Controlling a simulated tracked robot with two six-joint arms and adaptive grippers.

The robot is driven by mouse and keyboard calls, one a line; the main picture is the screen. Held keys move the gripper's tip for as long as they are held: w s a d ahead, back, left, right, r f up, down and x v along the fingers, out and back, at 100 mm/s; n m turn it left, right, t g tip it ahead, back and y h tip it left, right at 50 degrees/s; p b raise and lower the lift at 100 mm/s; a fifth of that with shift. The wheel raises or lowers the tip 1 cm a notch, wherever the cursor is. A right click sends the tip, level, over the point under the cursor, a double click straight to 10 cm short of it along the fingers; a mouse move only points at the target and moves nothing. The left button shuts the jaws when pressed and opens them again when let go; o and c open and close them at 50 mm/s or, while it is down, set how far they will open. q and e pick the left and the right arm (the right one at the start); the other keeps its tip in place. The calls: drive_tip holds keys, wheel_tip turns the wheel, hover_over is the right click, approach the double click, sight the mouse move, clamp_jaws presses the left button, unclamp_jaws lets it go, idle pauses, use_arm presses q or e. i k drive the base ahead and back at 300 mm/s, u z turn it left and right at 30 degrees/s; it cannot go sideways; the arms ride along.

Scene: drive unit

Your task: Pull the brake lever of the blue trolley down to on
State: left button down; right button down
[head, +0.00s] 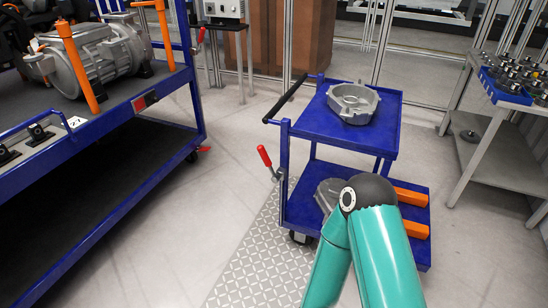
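The blue trolley (345,128) stands right of the middle in the head view. Its brake lever (265,157) has a red grip, sits on the trolley's left side below the black push handle (286,98), and points up, tilted to the left. The lever's lower end meets a grey bracket by the blue post. No gripper touches the lever. One of my teal arms rises from the bottom right, bends at a dark elbow in front of the trolley's lower shelf, and runs back down out of view. Neither gripper shows.
A grey housing (353,103) sits on the trolley's top shelf. The lower shelf carries a grey part and orange supports (411,197). A large blue bench (175,82) stands at left, with another red-gripped lever (201,36). A parts table (505,110) is at right. Floor left of the trolley is clear.

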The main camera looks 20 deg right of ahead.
sight(263, 153)
drive_tip(key=i, duration=0.9)
drive_tip(key=u, duration=0.05)
